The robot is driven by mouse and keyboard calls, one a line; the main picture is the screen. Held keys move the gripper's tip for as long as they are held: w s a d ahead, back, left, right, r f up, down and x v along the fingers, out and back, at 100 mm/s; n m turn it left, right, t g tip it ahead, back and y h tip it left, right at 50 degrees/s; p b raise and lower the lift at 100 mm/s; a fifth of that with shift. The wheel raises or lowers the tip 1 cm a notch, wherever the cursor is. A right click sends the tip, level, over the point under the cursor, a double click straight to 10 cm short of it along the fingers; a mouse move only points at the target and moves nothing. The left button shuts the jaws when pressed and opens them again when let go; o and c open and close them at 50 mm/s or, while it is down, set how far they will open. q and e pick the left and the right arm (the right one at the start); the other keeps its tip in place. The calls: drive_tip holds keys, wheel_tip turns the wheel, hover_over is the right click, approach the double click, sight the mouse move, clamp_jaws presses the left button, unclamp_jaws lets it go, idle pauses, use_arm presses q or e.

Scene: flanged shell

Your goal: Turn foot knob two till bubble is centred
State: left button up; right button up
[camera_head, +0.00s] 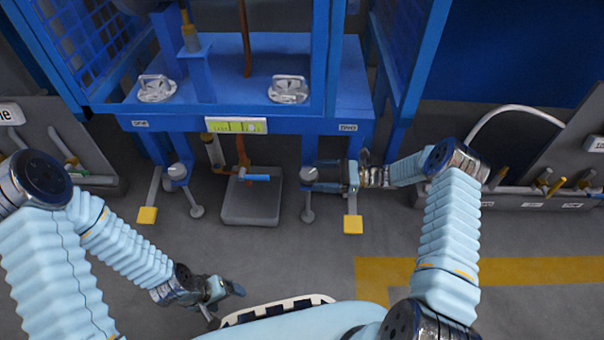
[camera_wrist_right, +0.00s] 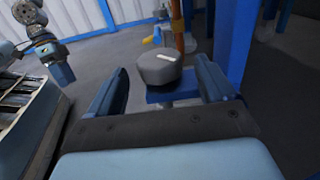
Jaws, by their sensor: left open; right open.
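Foot knob two (camera_head: 309,174), a grey knob under the frame label that seems to read TWO (camera_head: 348,127), stands on the right foot of the blue frame. My right gripper (camera_head: 326,175) is open beside it. In the right wrist view a grey knob (camera_wrist_right: 159,70) with a white mark shows between and beyond the open fingers (camera_wrist_right: 165,90); I cannot tell whether they touch it. The yellow-green bubble level (camera_head: 236,125) is on the frame's front beam; its bubble is too small to place. My left gripper (camera_head: 226,290) is open and empty, low over the floor.
Another foot knob (camera_head: 178,171) stands at the left. A grey block (camera_head: 251,203) with a blue-handled tool (camera_head: 256,177) lies between the feet. Yellow pads (camera_head: 353,225) sit near the frame's front. A blue upright (camera_wrist_right: 232,45) stands close to the right finger. The front floor is mostly clear.

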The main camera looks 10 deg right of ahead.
sight(303, 173)
drive_tip(key=x, duration=0.6)
drive_tip(key=shift+f, duration=0.1)
drive_tip(key=shift+s, duration=0.1)
drive_tip(key=c, duration=1)
drive_tip(key=shift+o, duration=0.2)
